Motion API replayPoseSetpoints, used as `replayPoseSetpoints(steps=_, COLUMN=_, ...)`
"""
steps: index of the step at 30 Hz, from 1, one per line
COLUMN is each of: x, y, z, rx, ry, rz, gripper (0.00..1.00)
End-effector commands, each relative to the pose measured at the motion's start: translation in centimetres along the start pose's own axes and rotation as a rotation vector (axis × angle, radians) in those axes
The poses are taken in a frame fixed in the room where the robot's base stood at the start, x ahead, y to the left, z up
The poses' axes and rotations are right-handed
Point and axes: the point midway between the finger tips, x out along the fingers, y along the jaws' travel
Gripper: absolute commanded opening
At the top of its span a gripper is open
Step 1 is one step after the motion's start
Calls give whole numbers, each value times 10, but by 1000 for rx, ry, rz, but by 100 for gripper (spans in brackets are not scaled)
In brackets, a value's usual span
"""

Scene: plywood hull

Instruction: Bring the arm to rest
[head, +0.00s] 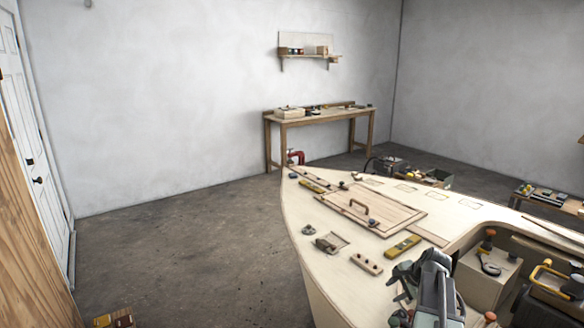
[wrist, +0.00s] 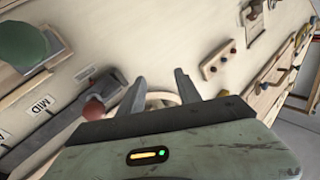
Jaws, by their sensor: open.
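My gripper (head: 401,294) is at the lower right of the head view, over the near edge of the plywood hull (head: 330,275). In the wrist view my gripper (wrist: 160,82) shows two dark fingers standing apart with nothing between them. Past the fingers are the pale plywood surface and a round, ring-like shape partly hidden by the gripper body. I cannot tell how far the fingertips are from the surface.
On the hull lie a hatch panel with a handle (head: 358,205), a yellow level (head: 402,247) and a small pegged block (head: 367,263). A box with a dark hook (head: 490,265) stands at right. A workbench (head: 320,117) stands by the wall. The floor at left is mostly clear.

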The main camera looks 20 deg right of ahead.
Motion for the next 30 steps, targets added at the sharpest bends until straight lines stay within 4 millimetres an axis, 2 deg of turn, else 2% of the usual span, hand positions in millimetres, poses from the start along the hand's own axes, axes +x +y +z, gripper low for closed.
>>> replayPoseSetpoints(steps=1, x=7, y=-14, z=49, rx=-137, ry=-28, rz=21, gripper=40)
replayPoseSetpoints(steps=2, x=12, y=-16, z=74, rx=-218, ry=-45, rz=45, gripper=40)
replayPoseSetpoints(steps=3, x=19, y=-16, z=108, rx=-328, ry=-73, rz=82, gripper=40)
replayPoseSetpoints(steps=5, x=25, y=-13, z=160, rx=-495, ry=-117, rz=139, gripper=40)
replayPoseSetpoints(steps=6, x=27, y=-9, z=194, rx=-613, ry=-148, rz=176, gripper=40)
replayPoseSetpoints(steps=8, x=28, y=-1, z=246, rx=-794, ry=-195, rz=233, gripper=40)
replayPoseSetpoints(steps=9, x=27, y=7, z=278, rx=-912, ry=-227, rz=269, gripper=40)
replayPoseSetpoints(steps=12, x=20, y=28, z=344, rx=-1183, ry=-298, rz=350, gripper=40)
replayPoseSetpoints(steps=13, x=18, y=34, z=359, rx=-1251, ry=-315, rz=368, gripper=40)
replayPoseSetpoints(steps=16, x=10, y=49, z=393, rx=-1414, ry=-358, rz=418, gripper=40)
replayPoseSetpoints(steps=21, x=6, y=57, z=401, rx=-1487, ry=-378, rz=447, gripper=40)
replayPoseSetpoints(steps=30, x=6, y=57, z=400, rx=-1485, ry=-378, rz=446, gripper=40)
